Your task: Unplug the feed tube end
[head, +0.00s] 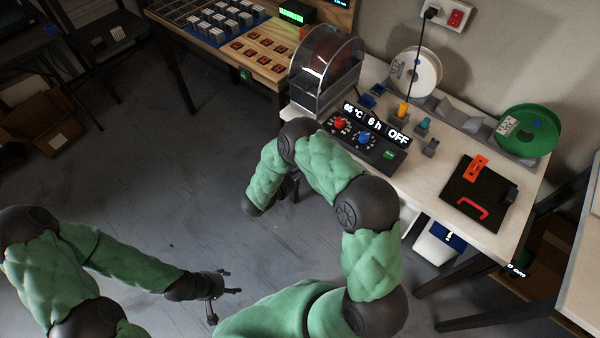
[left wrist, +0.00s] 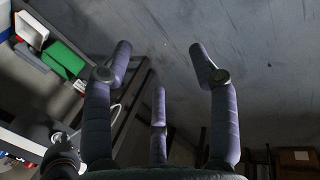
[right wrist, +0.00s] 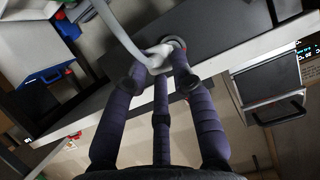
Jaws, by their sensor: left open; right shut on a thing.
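A pale grey tube (right wrist: 120,30) comes down from the top of the right wrist view and ends in a light tip between my right fingertips (right wrist: 159,70). My right gripper is shut on this tube end. Whether the end still sits in a socket cannot be told. In the head view my right gripper is mostly hidden by my own arm, in front of the workbench (head: 450,210). My left gripper (head: 226,286) is open and empty over the floor, away from the bench. It also shows open in the left wrist view (left wrist: 160,62).
The bench holds a clear-lidded box (head: 325,70), a white spool (head: 416,74), a green spool (head: 530,132), a black control panel (head: 365,138) and a black plate (head: 480,195) with a red handle. A white bin (head: 434,248) stands below.

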